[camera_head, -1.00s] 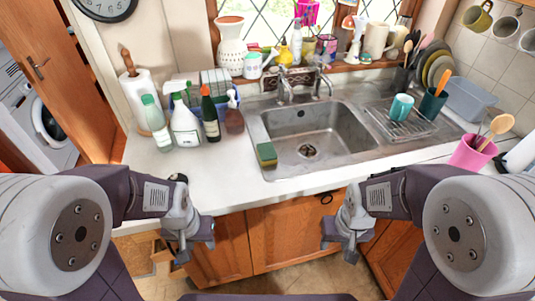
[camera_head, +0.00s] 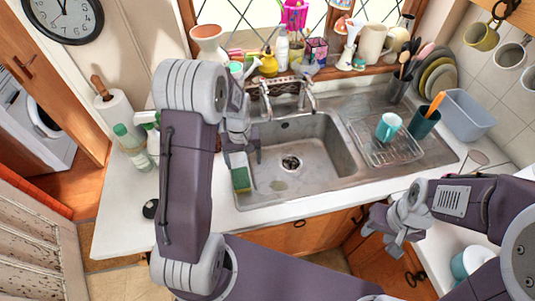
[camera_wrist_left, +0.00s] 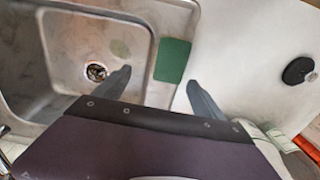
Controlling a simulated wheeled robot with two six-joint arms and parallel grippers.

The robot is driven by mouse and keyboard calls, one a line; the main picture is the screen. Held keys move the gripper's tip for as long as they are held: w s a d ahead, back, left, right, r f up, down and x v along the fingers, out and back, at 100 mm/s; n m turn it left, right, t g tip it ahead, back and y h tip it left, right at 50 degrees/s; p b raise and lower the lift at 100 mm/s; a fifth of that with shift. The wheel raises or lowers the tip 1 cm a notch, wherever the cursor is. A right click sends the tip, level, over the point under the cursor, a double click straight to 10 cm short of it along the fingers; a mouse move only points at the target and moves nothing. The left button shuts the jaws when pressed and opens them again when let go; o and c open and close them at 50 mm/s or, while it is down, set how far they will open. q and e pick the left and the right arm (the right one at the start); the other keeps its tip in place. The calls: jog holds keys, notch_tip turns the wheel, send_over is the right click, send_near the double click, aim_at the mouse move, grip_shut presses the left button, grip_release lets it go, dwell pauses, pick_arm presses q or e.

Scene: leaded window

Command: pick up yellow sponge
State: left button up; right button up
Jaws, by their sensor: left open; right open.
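The sponge (camera_head: 241,180), with a green top and a yellow side, lies on the left rim of the sink. In the left wrist view its green face (camera_wrist_left: 173,60) shows beyond my fingertips, in the span between them and nearer the right-hand finger. My left gripper (camera_head: 243,157) is open and empty, just behind the sponge in the head view; the fingers do not close on it. In the left wrist view the two fingers of my left gripper (camera_wrist_left: 160,80) are spread. My right gripper (camera_head: 383,240) is open and empty, in front of the counter's front edge.
The metal sink (camera_head: 300,190) lies right of the sponge. A drying rack (camera_head: 385,150) with a teal mug (camera_head: 388,126) stands farther right. A pale green bottle (camera_head: 130,146) stands at the left. A black round object (camera_head: 150,209) lies on the counter's left front. My left arm hides items behind it.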

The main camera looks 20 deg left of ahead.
aim_at(241, 178)
pick_arm(q)
jog(key=s, duration=0.1)
jog(key=s+a, duration=0.2)
jog(key=shift+s+r, duration=0.15)
jog(key=shift+r, duration=0.1)
jog(key=f, duration=0.2)
jog(key=w+d+f+p, duration=0.1)
jog(key=shift+w+f, duration=0.1)
jog(key=shift+f, duration=0.2)
jog(key=shift+w+f, duration=0.15)
jog(key=shift+a+f, duration=0.1)
jog(key=shift+f, duration=0.15)
jog(key=f, duration=0.1)
jog(key=f+p, duration=0.1)
jog(key=f, duration=0.1)
jog(key=shift+s+f, duration=0.35)
jog(key=shift+f, duration=0.05)
jog(key=shift+w+f, duration=0.3)
jog(key=shift+f, duration=0.05)
jog(key=shift+s+r, duration=0.1)
jog(key=shift+s, duration=0.1)
jog(key=c, duration=1.4)
pick_arm(e)
jog(key=r, duration=0.1)
jog(key=s+r, duration=0.1)
jog(key=a+r, duration=0.1)
jog(key=r, duration=0.1)
jog(key=shift+s, duration=0.3)
